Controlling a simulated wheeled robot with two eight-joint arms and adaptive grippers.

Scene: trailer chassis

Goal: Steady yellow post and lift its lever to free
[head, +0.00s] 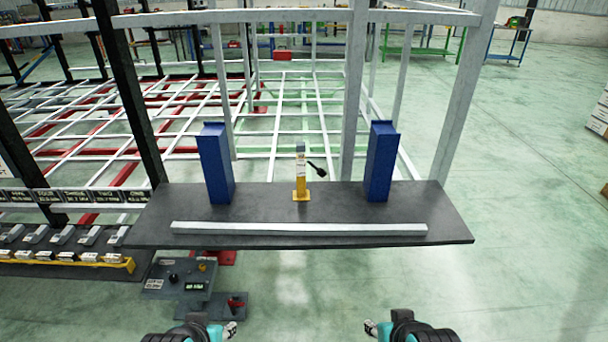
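The yellow post (301,184) stands upright on the dark shelf (265,210), between two blue blocks. It has a pale label on its middle and a grey top. Its lever (317,169) is a dark arm with a black knob that sticks out to the right of the post. My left gripper (231,329) and my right gripper (370,328) are at the bottom edge of the head view, well apart from the post and touching nothing. Both are small and partly cut off, so their finger opening is unclear.
Blue blocks stand left (215,165) and right (381,162) of the post. A long pale bar (300,229) lies along the shelf's front edge, in front of the post. Grey frame uprights rise behind. A dark control box (181,279) is below left.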

